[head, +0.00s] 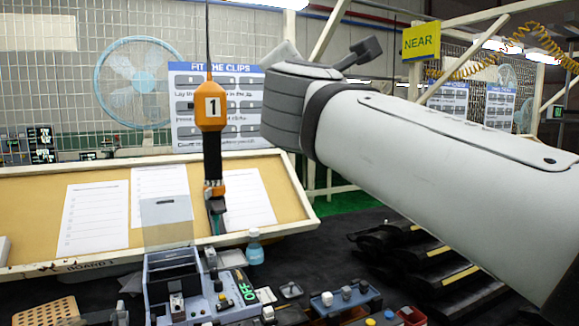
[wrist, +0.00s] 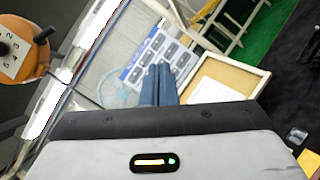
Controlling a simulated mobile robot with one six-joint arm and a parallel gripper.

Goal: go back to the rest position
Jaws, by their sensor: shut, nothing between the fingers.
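My gripper (wrist: 158,70) shows in the wrist view as two dark blue fingers lying side by side, shut with nothing between them. They point up over the clip poster (wrist: 163,55) in the background and touch nothing that I can see. In the head view my arm reaches in from the right at a raised height. Its wrist end is near the middle top, and the fingers cannot be made out there.
Below stand a blue-grey fixture (head: 172,275), a small bottle (head: 254,247) and a tilted corkboard (head: 100,180). Black parts (head: 400,250) lie at right.

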